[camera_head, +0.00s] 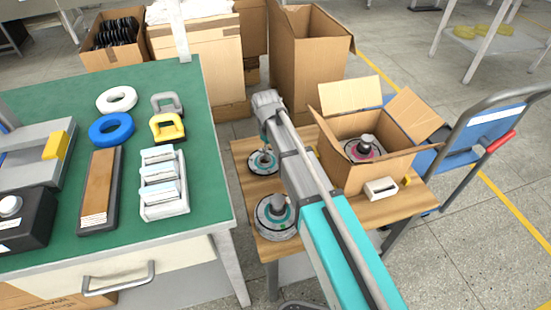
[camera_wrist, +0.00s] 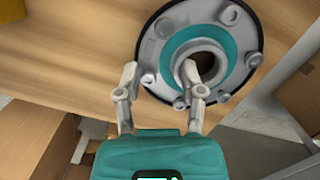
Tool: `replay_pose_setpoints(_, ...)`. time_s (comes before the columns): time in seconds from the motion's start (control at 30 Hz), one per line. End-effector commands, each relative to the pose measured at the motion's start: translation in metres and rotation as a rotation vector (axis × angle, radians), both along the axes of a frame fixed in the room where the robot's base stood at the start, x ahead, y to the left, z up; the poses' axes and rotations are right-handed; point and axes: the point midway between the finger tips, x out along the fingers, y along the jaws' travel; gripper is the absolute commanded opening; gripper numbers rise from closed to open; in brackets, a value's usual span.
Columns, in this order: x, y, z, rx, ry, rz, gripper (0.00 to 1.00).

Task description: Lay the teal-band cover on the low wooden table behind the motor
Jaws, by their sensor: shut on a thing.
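My gripper (camera_head: 264,150) points down over the far left corner of the low wooden table (camera_head: 240,147). It is shut on the teal-band cover (camera_head: 256,168), a grey disc with a teal ring around a central hole. In the wrist view, one finger of my gripper (camera_wrist: 172,80) reaches into the hole of the cover (camera_wrist: 225,68) and the other is outside the hub. The cover looks level, at or close above the table; contact cannot be told. The motor (camera_head: 276,222), a round grey unit with teal in its middle, sits nearer on the table, partly beside my arm.
An open cardboard box (camera_head: 370,178) holding a pink-ringed part (camera_head: 364,149) stands on the table's right. A small white block (camera_head: 380,188) lies in front of it. A green workbench (camera_head: 205,130) is close on the left, and tall cartons (camera_head: 305,55) stand behind.

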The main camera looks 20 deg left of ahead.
Motion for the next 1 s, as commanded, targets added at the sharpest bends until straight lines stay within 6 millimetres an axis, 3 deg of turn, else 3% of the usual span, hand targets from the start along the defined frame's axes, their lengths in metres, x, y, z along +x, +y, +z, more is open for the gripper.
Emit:
replay_pose_setpoints(0.13,-0.0001,0.0001,-0.0113,0.0,0.0,0.0,0.0)
replay_pose_setpoints(0.63,-0.0001,0.0001,-0.0142,0.0,0.0,0.0,0.0)
replay_pose_setpoints(0.67,-0.0001,0.0,-0.0135,0.0,0.0,0.0,0.55)
replay_pose_setpoints(0.83,-0.0001,0.0,-0.013,0.0,0.0,0.0,0.86)
replay_pose_setpoints(1.0,0.0,0.0001,-0.0131,0.0,0.0,0.0,0.86)
